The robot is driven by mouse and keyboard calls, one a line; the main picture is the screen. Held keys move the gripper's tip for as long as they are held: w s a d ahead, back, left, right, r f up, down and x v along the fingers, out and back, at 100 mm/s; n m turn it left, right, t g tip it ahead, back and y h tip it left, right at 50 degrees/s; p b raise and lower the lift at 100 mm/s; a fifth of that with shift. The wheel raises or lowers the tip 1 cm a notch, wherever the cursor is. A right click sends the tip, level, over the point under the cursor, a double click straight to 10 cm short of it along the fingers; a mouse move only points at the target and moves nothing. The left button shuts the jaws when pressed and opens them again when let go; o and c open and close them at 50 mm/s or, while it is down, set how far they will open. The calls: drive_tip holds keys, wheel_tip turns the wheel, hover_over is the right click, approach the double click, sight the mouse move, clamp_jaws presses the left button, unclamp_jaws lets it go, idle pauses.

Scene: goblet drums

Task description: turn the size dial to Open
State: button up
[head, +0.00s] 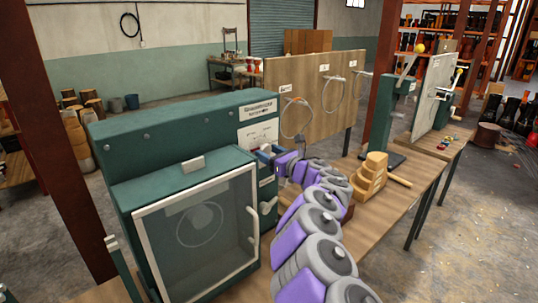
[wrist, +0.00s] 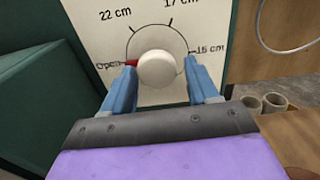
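In the wrist view the size dial is a round white knob (wrist: 158,68) on a white scale plate (wrist: 165,18) marked 22 cm, 17 cm, 15 cm and Open. Its red pointer (wrist: 131,63) points left, at the Open mark. My gripper (wrist: 160,72) has its two blue fingers on either side of the knob, with a small gap showing at each side. It looks open. In the head view my gripper (head: 268,154) is at the front right of the green machine (head: 180,125); the knob is hidden there.
The machine has a clear-windowed door (head: 200,240) with a pale handle. A wooden board (head: 315,95) with hanging wire loops stands behind. Stacked wooden blocks (head: 370,178) sit on the bench (head: 415,175) to the right of my arm.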

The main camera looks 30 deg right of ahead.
drive_tip(key=shift+o, duration=0.6)
drive_tip(key=shift+s, duration=0.1)
drive_tip(key=p+v, duration=0.2)
drive_tip(key=v, duration=1.5)
drive_tip(key=shift+p, duration=0.35)
drive_tip(key=shift+d, duration=0.1)
